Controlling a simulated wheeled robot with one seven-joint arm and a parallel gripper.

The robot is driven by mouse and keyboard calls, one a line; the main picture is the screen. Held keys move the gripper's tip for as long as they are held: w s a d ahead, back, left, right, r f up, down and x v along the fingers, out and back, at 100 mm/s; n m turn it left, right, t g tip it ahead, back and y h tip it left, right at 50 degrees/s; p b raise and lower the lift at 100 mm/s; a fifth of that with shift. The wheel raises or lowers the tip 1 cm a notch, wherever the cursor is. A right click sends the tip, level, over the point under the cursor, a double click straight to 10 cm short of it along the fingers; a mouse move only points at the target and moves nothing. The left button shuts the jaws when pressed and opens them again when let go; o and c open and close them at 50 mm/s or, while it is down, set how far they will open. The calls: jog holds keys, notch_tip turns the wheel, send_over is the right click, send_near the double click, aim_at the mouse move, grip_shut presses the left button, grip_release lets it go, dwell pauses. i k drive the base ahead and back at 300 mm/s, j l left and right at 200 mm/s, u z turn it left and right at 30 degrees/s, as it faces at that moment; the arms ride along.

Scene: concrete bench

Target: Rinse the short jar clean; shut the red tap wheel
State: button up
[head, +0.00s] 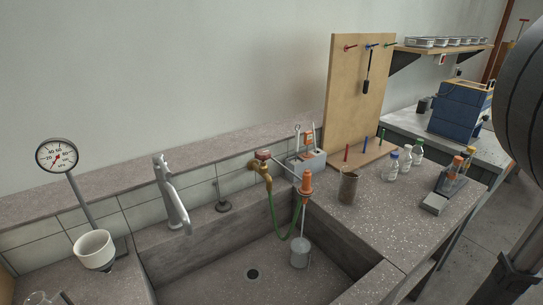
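A brownish, cylindrical jar (349,186) stands upright on the counter right of the sink; it may be the short jar, and I cannot tell how dirty it is. The red tap wheel (262,154) sits on a brass tap (261,167) at the back of the sink. A green hose (275,213) hangs from the tap and loops up near an orange-handled piece (306,183). A grey cylinder (300,252) with a thin upright rod is in the sink's right part. My gripper is out of view; a dark part of my arm shows at the right edge.
The sink (215,285) has a silver faucet (172,195) behind it. A round gauge (58,156) and a white cup (94,250) stand at left.

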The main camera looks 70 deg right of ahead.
aim_at(262, 155)
jog(key=j+z, duration=0.15)
jog(key=z, duration=0.2)
jog(key=k+j+z, duration=0.1)
jog(key=z, duration=0.2)
jog(key=i+l+z, duration=0.1)
jog(key=z, duration=0.2)
jog(key=l+z, duration=0.15)
jog(key=z, duration=0.15)
jog(key=i+j, duration=0.05)
